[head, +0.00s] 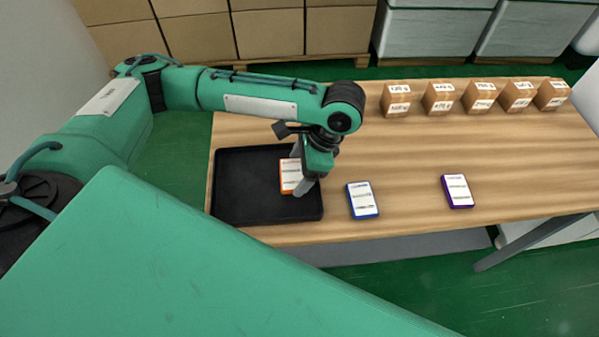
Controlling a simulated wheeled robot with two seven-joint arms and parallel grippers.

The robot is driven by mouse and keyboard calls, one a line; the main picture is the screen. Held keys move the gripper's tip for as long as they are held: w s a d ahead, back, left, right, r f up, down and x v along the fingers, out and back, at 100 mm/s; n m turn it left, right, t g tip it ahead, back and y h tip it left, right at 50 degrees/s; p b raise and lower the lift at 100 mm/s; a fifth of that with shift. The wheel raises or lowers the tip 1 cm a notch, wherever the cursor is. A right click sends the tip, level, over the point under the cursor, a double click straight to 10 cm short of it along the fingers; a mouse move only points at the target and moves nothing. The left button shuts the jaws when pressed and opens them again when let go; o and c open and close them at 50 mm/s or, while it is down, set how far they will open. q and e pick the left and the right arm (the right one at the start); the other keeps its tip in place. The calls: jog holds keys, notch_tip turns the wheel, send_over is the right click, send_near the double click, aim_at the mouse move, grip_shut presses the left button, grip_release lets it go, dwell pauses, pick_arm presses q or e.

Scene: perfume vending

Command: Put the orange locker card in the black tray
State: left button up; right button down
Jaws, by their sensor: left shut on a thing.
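The orange locker card (288,177) has an orange edge and a white label. It is over the right part of the black tray (240,180) on the wooden table. My left gripper (300,188) is shut on the orange card, and its fingers hide the card's right side. I cannot tell whether the card touches the tray floor or hangs just above it. My right gripper is not in view.
A blue card (362,200) lies just right of the tray, and a purple card (457,191) lies farther right. Several small brown boxes (439,97) stand in a row at the table's back. The table (420,150) between them is clear.

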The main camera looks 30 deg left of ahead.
pick_arm(q)
jog(key=shift+f, duration=1.05)
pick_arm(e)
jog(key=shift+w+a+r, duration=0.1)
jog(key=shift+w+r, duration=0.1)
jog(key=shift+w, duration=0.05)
pick_arm(q)
jog(key=o, duration=1)
jog(key=shift+f, duration=0.1)
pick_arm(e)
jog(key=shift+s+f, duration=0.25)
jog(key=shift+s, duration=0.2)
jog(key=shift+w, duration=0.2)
pick_arm(q)
jog(key=v, duration=0.3)
jog(key=p+v, duration=0.1)
jog(key=v, duration=0.8)
jog(key=shift+w, duration=0.1)
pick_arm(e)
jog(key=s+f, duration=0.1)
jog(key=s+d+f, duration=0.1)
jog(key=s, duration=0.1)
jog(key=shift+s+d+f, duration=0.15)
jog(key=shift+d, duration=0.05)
